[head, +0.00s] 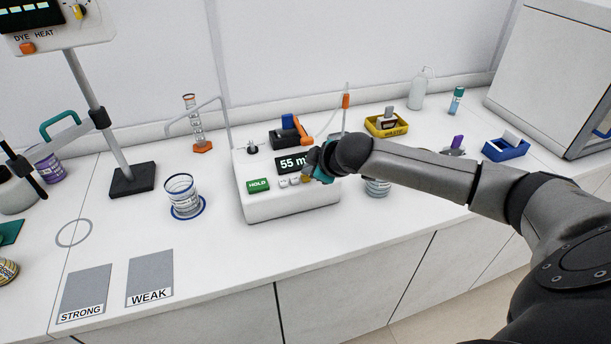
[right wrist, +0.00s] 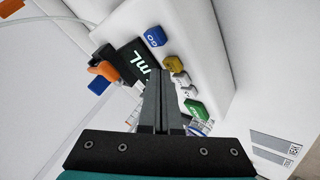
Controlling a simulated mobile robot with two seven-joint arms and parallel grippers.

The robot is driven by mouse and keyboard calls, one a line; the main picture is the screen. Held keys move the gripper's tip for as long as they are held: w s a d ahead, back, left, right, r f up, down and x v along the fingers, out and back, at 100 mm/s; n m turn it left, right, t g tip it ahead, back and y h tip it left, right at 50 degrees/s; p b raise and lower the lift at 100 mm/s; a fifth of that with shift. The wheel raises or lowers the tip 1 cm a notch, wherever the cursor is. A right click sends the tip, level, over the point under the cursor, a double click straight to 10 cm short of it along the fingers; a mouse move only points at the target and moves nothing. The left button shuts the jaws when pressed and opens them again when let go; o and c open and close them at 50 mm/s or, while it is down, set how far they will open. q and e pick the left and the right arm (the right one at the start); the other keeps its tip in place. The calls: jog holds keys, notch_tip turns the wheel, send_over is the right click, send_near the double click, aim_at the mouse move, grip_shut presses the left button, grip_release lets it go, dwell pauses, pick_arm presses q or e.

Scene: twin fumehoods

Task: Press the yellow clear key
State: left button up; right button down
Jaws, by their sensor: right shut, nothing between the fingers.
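The white device (head: 290,209) stands on the bench with a dark display (head: 291,163) reading "55 m", its right end covered by my gripper. The yellow key (right wrist: 173,63) sits between the blue GO key (right wrist: 155,36) and the small white keys (right wrist: 181,82) in the right wrist view. In the head view the yellow key (head: 306,179) is mostly hidden by my right gripper (head: 316,173). My right gripper is shut and empty, its fingertips (right wrist: 158,73) close beside the yellow key. I cannot tell whether they touch it. My left gripper is not in view.
The green HOLD key (head: 258,185) is at the left of the key row. A beaker (head: 182,197) stands left of the device, and another beaker (head: 377,187) stands right of it under my arm. A yellow tray (head: 374,130) is behind. The bench front is clear.

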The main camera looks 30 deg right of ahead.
jog(key=shift+f, duration=0.35)
dwell(0.4)
jog(key=shift+r, duration=0.1)
jog(key=shift+r+p, duration=0.7)
jog(key=shift+p, duration=0.4)
jog(key=shift+r, duration=0.1)
notch_tip(320, 180, up, 5)
jog(key=p, duration=0.6)
